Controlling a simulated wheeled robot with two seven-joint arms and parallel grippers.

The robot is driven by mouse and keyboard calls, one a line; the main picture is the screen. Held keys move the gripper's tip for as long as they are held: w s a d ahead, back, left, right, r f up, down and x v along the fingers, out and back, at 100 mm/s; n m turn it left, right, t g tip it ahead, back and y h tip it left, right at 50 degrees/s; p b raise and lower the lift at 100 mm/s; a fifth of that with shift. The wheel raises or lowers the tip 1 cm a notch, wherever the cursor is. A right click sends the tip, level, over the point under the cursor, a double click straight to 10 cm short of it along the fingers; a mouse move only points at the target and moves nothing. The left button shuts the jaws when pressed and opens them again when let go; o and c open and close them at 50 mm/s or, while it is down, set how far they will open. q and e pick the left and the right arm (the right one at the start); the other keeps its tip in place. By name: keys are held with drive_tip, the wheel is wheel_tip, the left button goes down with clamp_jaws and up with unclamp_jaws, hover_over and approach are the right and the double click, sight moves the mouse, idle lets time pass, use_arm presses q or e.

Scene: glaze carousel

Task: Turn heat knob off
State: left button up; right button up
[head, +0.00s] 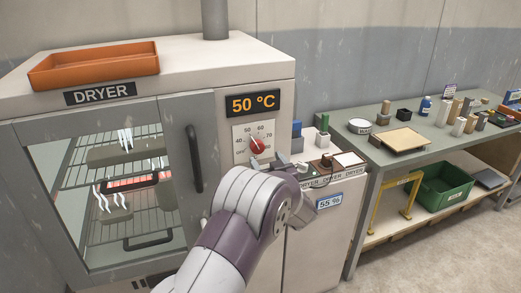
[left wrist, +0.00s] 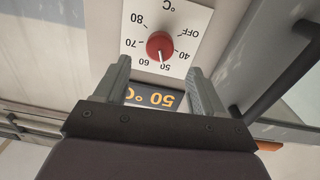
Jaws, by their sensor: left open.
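The red heat knob (head: 256,145) sits on a white dial plate (head: 246,133) on the dryer front, and it also shows in the left wrist view (left wrist: 160,45). That view shows the plate upside down, with OFF, 40, 50, 60, 70 and 80 around the knob. The knob's white pointer stands at about 50. The orange display (head: 253,104) above the dial reads 50 °C. My left gripper (left wrist: 158,67) is open and empty, facing the dial, its fingers either side of the knob's line but apart from it. My right gripper is not in view.
The dryer's dark door handle (head: 194,158) stands left of the dial. An orange tray (head: 95,64) lies on the dryer top. A small cabinet (head: 327,220) with a 55 % display stands at the right, then a workbench (head: 372,152) with several small items.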

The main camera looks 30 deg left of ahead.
sight(259, 149)
use_arm(q)
drive_tip(key=x, duration=0.7)
drive_tip(key=shift+p, duration=0.35)
drive_tip(key=shift+c, duration=0.4)
drive_tip(key=c, duration=1)
drive_tip(key=shift+f, duration=0.1)
